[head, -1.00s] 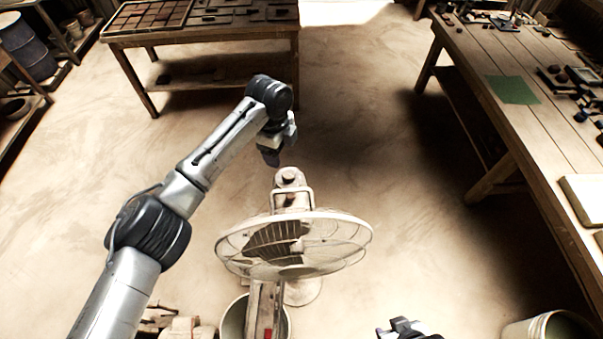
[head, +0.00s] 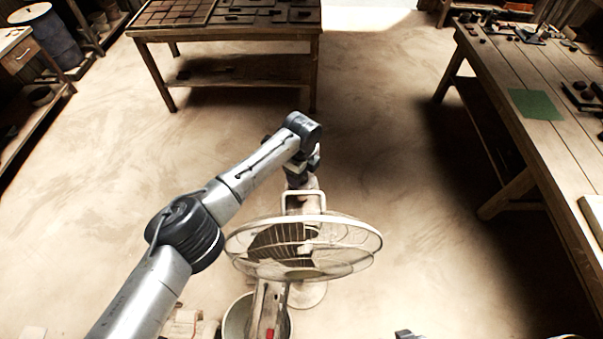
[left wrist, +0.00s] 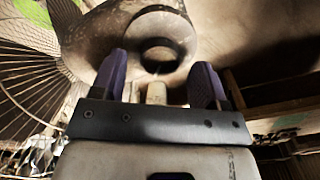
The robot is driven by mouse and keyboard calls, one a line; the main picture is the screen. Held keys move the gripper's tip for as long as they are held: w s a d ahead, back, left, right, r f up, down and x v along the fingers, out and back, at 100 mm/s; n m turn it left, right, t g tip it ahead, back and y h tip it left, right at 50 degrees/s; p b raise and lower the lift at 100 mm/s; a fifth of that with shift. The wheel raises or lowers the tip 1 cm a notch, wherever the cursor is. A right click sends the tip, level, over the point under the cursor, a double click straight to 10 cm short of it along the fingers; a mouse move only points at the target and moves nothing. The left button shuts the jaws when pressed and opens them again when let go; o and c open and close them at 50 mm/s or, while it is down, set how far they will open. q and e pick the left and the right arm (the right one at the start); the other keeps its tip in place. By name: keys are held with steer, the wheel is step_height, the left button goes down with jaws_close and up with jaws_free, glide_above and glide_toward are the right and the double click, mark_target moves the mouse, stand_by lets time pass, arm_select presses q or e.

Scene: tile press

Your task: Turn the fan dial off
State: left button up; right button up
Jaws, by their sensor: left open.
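The standing fan (head: 303,245) has a round wire cage, and its pale motor housing is behind the cage. My left gripper (head: 301,180) is at the rear of that housing, and its fingers are mostly hidden in the head view. In the left wrist view the open gripper (left wrist: 160,82) has two purple fingers pointing at the grey housing (left wrist: 110,35). A round part with a dark ring (left wrist: 160,52) lies just beyond the fingertips. A small pale knob-like piece (left wrist: 156,93) shows between the fingers; I cannot tell which part is the dial or whether either finger touches it. Only a sliver of my right gripper (head: 405,334) shows.
A wooden table with trays of tiles (head: 240,33) stands at the back. A long workbench (head: 560,165) with a green mat (head: 535,105) runs along the right. A bucket (head: 238,318) stands by the fan's post. The floor between is open.

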arm_select(q)
steer(key=shift+f, duration=0.75)
steer(key=shift+c, duration=0.3)
steer(key=c, duration=0.9)
